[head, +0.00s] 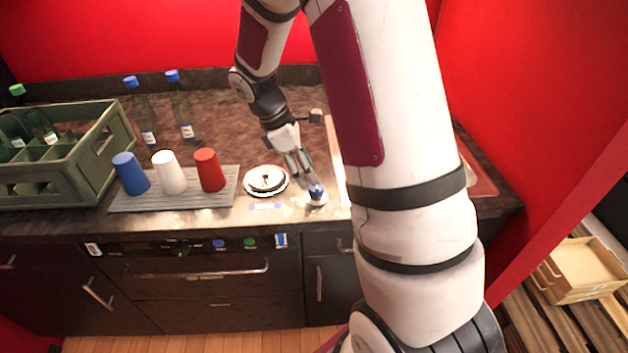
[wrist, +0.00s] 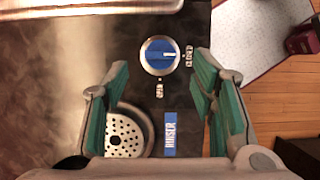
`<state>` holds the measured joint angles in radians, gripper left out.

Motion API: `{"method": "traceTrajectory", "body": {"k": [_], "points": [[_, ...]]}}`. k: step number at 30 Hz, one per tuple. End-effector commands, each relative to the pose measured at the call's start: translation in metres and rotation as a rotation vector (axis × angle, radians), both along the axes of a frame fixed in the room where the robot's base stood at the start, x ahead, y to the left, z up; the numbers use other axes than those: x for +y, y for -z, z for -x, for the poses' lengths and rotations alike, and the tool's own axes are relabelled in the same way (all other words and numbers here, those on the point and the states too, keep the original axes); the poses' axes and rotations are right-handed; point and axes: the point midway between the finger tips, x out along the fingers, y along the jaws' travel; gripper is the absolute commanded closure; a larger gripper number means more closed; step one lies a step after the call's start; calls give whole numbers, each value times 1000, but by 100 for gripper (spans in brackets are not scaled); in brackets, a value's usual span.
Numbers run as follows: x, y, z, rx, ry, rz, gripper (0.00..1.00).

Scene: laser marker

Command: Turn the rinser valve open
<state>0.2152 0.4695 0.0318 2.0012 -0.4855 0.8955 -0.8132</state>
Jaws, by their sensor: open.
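The rinser valve is a blue round knob in a silver ring; it shows in the wrist view (wrist: 160,56) and in the head view (head: 316,192) near the counter's front edge. A pale pointer mark on the knob points right in the wrist view, towards a small label (wrist: 188,56). Another small label (wrist: 160,90) is below the knob; I cannot read either surely. My gripper (head: 305,178) is open and empty, its green-padded fingers spread left and right, just short of the knob in the wrist view. I see no contact.
The perforated rinser plate (wrist: 125,135) and a blue RINSER label (wrist: 169,134) are below the knob in the wrist view. In the head view, blue, white and red cups (head: 210,170) stand on a grey mat (head: 150,203). A green crate (head: 90,165) and bottles are further left.

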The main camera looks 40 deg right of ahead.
Motion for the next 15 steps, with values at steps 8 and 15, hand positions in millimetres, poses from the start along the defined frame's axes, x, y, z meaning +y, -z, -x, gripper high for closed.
{"method": "traceTrajectory", "body": {"k": [8, 15], "points": [[-13, 38, 10, 3, 2, 0, 48], [-16, 47, 11, 0, 0, 0, 48]]}}
